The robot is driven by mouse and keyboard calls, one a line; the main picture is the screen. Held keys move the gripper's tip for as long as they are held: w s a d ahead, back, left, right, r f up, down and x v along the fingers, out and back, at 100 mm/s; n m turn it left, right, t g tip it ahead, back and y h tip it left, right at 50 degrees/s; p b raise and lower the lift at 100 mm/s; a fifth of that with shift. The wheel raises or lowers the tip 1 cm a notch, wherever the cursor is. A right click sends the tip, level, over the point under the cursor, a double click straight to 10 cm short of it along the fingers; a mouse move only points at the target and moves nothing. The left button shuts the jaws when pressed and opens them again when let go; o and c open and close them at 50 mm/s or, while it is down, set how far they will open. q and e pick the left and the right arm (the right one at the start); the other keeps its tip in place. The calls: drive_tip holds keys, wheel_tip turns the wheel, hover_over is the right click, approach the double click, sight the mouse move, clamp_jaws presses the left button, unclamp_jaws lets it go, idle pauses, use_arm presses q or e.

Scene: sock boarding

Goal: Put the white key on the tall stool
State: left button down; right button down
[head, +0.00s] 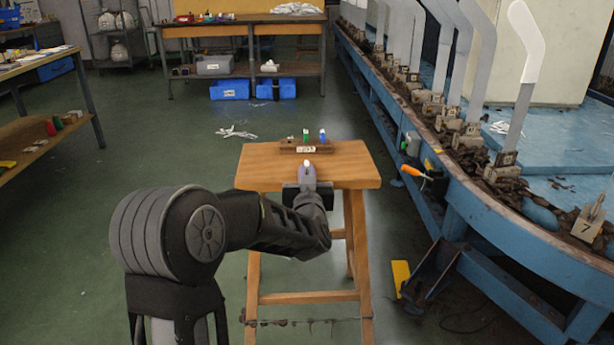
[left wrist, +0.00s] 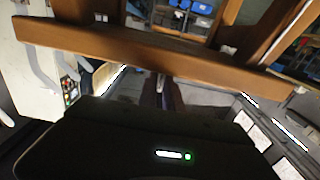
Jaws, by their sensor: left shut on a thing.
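The tall wooden stool (head: 352,172) stands ahead of me in the head view. Its seat edge (left wrist: 120,47) crosses the upper part of the left wrist view. My left gripper (head: 307,176) is at the middle of the seat's near edge, pointing away from me. It is shut on the white key, whose small white end (head: 307,162) shows just beyond the fingers. The rest of the key is hidden by the gripper, and I cannot tell whether it touches the seat. My right gripper is not in view.
A small labelled rack (head: 306,148) with a green key (head: 306,135) and a blue key (head: 322,135) stands near the seat's far edge. The seat is clear on both sides. A blue curved machine frame (head: 480,222) runs along the right.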

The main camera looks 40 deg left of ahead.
use_arm(q)
drive_tip(key=c, duration=2)
unclamp_jaws()
drive_tip(key=shift+f, duration=0.2)
drive_tip(key=o, duration=0.5)
drive_tip(key=shift+r, duration=0.1)
drive_tip(key=shift+r, duration=0.15)
drive_tip(key=shift+s+d, duration=0.1)
drive_tip(key=shift+d, duration=0.05)
drive_tip(key=p+v, duration=0.2)
drive_tip(key=v, duration=0.9)
drive_tip(key=shift+s+d, duration=0.2)
drive_tip(key=shift+s, duration=0.1)
